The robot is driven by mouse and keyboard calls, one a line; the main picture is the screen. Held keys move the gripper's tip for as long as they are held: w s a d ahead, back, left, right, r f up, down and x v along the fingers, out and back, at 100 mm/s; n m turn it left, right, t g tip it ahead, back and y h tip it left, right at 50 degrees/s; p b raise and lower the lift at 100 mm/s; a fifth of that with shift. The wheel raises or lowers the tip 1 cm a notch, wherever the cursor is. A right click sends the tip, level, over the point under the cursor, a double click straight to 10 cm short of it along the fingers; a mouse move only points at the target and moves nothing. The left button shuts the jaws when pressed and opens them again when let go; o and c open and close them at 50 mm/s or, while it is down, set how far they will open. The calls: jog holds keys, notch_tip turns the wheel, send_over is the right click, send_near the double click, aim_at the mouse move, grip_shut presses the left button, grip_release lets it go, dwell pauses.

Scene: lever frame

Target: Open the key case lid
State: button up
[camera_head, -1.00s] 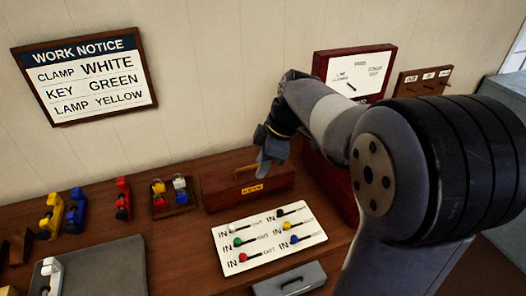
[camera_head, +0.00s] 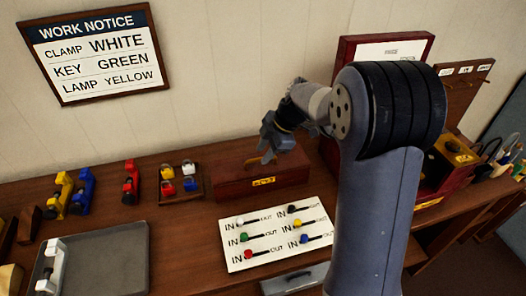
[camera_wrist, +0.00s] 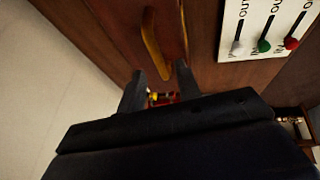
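The key case (camera_head: 235,187) is a dark red-brown wooden box with a yellow label, standing on the bench against the wall. Its lid looks shut. A brass bar handle on the lid shows in the wrist view (camera_wrist: 154,42); in the head view it is partly hidden by my gripper (camera_head: 268,156). My gripper is over the top of the case, near the handle. In the wrist view my two fingers (camera_wrist: 160,76) are apart, and the handle's near end appears at the gap between their tips. Whether they touch it is unclear.
A white lever panel (camera_head: 270,257) with several coloured IN/OUT knobs lies in front of the case. A grey tray (camera_head: 120,262) and coloured clamps (camera_head: 131,181) are to the left. A work notice (camera_head: 95,55) hangs on the wall. A red case (camera_head: 386,45) stands right, behind my arm.

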jog(key=shift+x, duration=0.85)
jog(key=shift+c, duration=0.3)
grip_shut()
